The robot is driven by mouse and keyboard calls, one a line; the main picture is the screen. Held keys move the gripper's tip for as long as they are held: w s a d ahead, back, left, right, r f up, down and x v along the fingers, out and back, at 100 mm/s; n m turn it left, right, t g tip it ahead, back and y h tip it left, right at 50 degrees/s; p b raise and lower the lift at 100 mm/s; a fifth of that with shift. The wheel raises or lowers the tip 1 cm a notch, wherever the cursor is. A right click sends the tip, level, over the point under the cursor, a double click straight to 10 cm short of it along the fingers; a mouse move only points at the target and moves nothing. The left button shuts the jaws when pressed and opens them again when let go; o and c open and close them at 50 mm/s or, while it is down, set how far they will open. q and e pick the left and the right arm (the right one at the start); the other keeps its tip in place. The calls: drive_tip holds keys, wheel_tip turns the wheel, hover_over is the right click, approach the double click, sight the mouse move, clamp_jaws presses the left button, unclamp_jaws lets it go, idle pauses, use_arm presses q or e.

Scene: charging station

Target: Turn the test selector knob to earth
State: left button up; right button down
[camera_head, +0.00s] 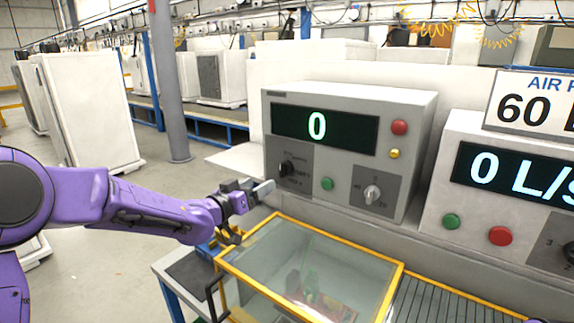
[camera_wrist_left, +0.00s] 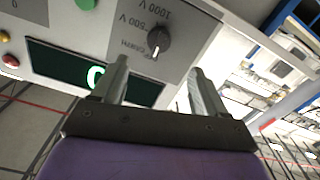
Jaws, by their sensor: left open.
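The test selector knob (camera_head: 287,168) is a dark round knob on the grey lower-left panel of the tester box (camera_head: 335,150). It also shows upside down in the left wrist view (camera_wrist_left: 159,40), with a white mark on its lower edge and 500 V and 1000 V labels beside it. A third label is too blurred to read surely, and I cannot tell which setting is selected. My left gripper (camera_head: 262,187) is open and empty, just left of and below the knob. In the wrist view its fingers (camera_wrist_left: 160,72) stand apart, with the knob beyond their gap, not between them.
The tester has a display reading 0, a green button (camera_head: 327,184), a red button (camera_head: 400,127) and a second knob (camera_head: 372,194). A yellow-framed clear-lidded case (camera_head: 310,260) lies just below my gripper. Another instrument (camera_head: 500,190) stands at the right.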

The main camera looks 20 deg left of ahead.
sight(280, 171)
use_arm(q)
drive_tip(key=p+x, duration=0.1)
drive_tip(key=x, duration=0.1)
drive_tip(key=p+x, duration=0.1)
drive_tip(key=x, duration=0.1)
drive_tip(key=r+p+x, duration=0.1)
drive_tip(key=x, duration=0.1)
drive_tip(key=shift+w+d+r, duration=0.1)
drive_tip(key=x, duration=0.2)
drive_tip(key=f+p+x, duration=0.1)
drive_tip(key=x, duration=0.1)
drive_tip(key=shift+w+d+p, duration=0.1)
drive_tip(key=shift+w+p, duration=0.2)
drive_tip(key=shift+w, duration=0.1)
drive_tip(key=shift+s+r, duration=0.1)
drive_tip(key=shift+s, duration=0.15)
drive_tip(key=c, duration=1.1)
use_arm(e)
wheel_tip(280, 171, up, 5)
drive_tip(key=shift+w+f, duration=0.15)
